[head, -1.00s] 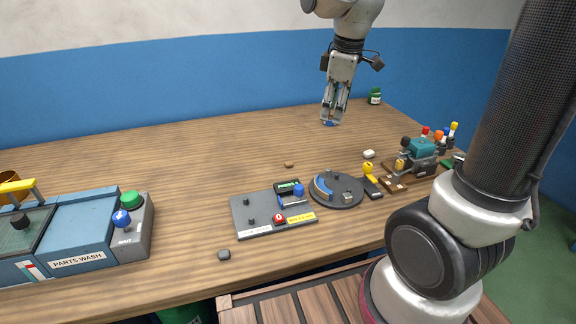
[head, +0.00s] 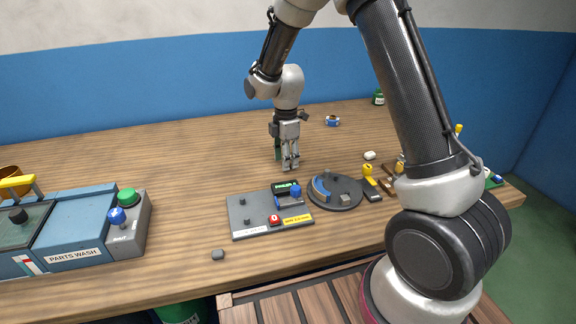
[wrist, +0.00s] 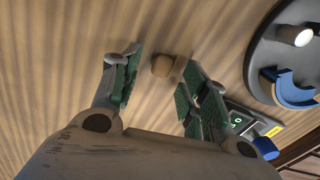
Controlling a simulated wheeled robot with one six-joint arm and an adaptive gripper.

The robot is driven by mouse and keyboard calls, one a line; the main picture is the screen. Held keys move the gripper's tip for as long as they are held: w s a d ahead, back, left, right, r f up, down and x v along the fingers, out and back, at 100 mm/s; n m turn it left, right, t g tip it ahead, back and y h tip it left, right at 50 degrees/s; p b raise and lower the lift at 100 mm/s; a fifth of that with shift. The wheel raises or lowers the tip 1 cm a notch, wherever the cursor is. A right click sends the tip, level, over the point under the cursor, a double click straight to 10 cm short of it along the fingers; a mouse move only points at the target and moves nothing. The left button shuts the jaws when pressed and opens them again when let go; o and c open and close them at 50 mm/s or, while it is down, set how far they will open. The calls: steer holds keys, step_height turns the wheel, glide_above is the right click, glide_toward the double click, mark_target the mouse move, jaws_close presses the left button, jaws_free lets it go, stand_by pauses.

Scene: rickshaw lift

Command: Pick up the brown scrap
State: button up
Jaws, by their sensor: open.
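The brown scrap (wrist: 163,66) is a small brown block on the wooden table in the wrist view. It lies just beyond and between the two fingers of my gripper (wrist: 155,85), which are apart with green pads facing each other. The scrap looks closer to the right finger; I cannot tell whether they touch. In the head view my gripper (head: 289,165) points down just behind the grey control panel, low over the table. The scrap is hidden behind the fingers there.
The grey panel (head: 240,220) and the round dial plate (head: 347,202) stand close in front of my gripper. A grey lump (head: 218,254) lies near the front edge. The table left of my gripper is clear.

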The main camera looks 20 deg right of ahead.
steer(key=shift+f, duration=0.45)
steer(key=shift+c, duration=0.3)
steer(key=c, duration=0.7)
